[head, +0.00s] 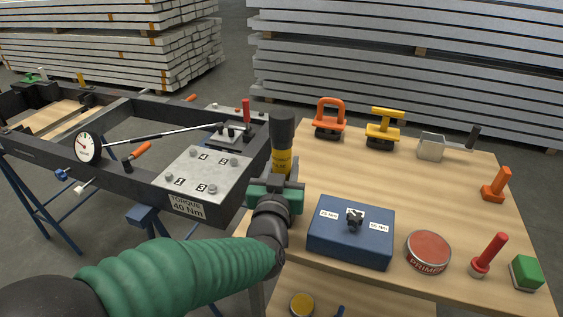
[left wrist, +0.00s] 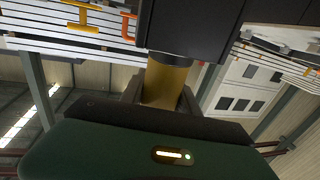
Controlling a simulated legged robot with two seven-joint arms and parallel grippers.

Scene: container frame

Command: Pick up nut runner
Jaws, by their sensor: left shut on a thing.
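The nut runner (head: 282,132) is an upright tool with a black cylindrical top and a yellow, labelled body. My left gripper (head: 279,178) is shut on the yellow body, near the left edge of the wooden table. In the left wrist view the nut runner's yellow part (left wrist: 168,82) sits between the fingers, with the black part beyond it. The gripper hides the tool's lower end, so I cannot tell whether it touches the table. My right gripper is not in view.
A blue box (head: 350,232), a primer tin (head: 428,252), a red-handled tool (head: 488,256) and a green block (head: 526,273) stand on the table (head: 460,207). Orange (head: 329,117) and yellow (head: 384,127) handled tools stand behind. The dark frame (head: 120,185) with a bolted plate (head: 205,172) is left.

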